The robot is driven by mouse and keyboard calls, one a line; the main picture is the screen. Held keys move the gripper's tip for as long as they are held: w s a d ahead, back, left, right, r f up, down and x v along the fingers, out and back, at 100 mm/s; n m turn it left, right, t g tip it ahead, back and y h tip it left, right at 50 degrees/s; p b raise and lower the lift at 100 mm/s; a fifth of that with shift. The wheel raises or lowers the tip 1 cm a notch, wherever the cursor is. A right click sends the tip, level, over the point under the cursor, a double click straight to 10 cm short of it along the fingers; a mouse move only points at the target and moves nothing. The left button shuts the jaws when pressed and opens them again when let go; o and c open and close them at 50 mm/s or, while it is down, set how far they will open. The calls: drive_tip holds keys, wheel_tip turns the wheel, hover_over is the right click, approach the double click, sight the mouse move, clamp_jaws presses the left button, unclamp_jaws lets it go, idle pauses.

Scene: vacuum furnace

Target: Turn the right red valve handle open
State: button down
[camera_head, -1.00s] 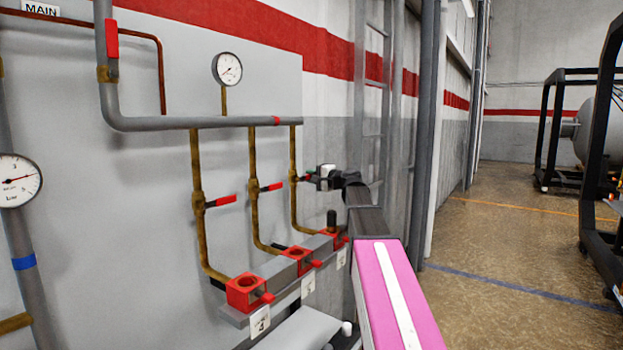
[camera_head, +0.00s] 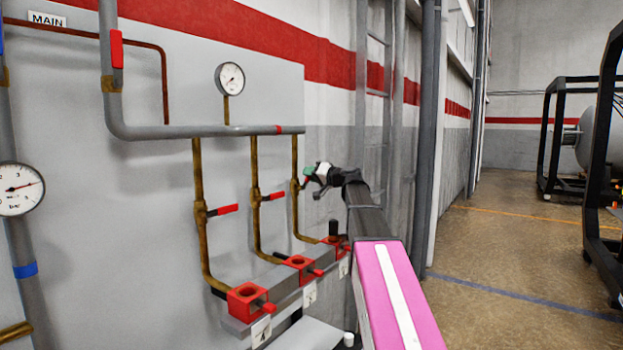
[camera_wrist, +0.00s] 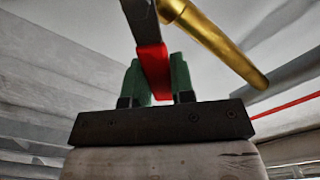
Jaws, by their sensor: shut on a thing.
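The right red valve handle (camera_head: 304,183) is on the rightmost of three brass pipes below the grey manifold pipe. It is small and partly hidden by my gripper (camera_head: 309,174) in the head view, and seems to slope up to the right. In the wrist view the red handle (camera_wrist: 151,60) lies between the green fingertips of my gripper (camera_wrist: 157,83), which are shut on it. The brass pipe (camera_wrist: 215,42) runs close beside the handle there. The middle red handle (camera_head: 272,196) and left red handle (camera_head: 223,210) stick out to the right, nearly level.
Red blocks (camera_head: 247,302) sit on a grey ledge below the pipes. A round gauge (camera_head: 230,78) is above the manifold, and another gauge (camera_head: 19,189) is at the left. A ladder (camera_head: 375,92) stands behind my arm. The floor (camera_head: 510,250) at the right is open.

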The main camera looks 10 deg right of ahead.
drive_tip(key=shift+s+a+r+n, duration=0.15)
drive_tip(key=shift+s+r+n, duration=0.1)
drive_tip(key=shift+n, duration=0.35)
drive_tip(key=c, duration=1)
unclamp_jaws()
drive_tip(key=shift+o, duration=0.2)
drive_tip(key=v, duration=1)
drive_tip(key=shift+s+d, duration=0.25)
drive_tip(key=shift+s, duration=0.05)
